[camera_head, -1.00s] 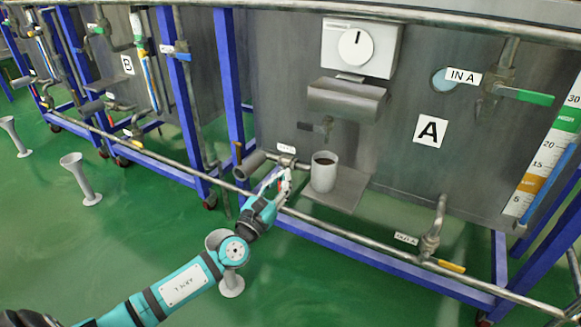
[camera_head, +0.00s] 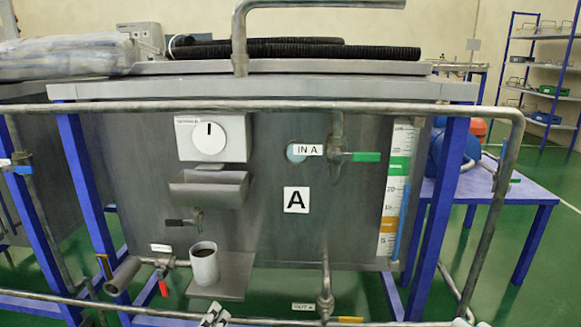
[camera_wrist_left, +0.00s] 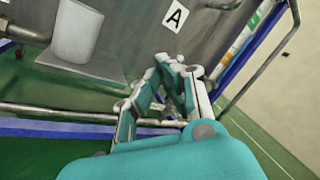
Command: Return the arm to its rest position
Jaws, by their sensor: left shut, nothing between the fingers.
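My left gripper (camera_head: 214,316) shows only by its fingertips at the bottom edge of the head view, below the white cup. In the left wrist view the left gripper (camera_wrist_left: 180,68) has its fingers folded close together, shut and empty. They are apart from the white cup (camera_wrist_left: 78,32) and in front of the grey tank. A small pale piece at the bottom right of the head view looks like the tip of my right gripper (camera_head: 466,319); its fingers cannot be made out. Most of both arms is out of the head view.
The cup with dark contents (camera_head: 204,264) stands upright on a small metal shelf (camera_head: 232,280) of tank A (camera_head: 270,225). A front pipe rail (camera_head: 270,107), valve handles and blue frame legs surround it. A blue table (camera_head: 515,192) and shelves stand to the right.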

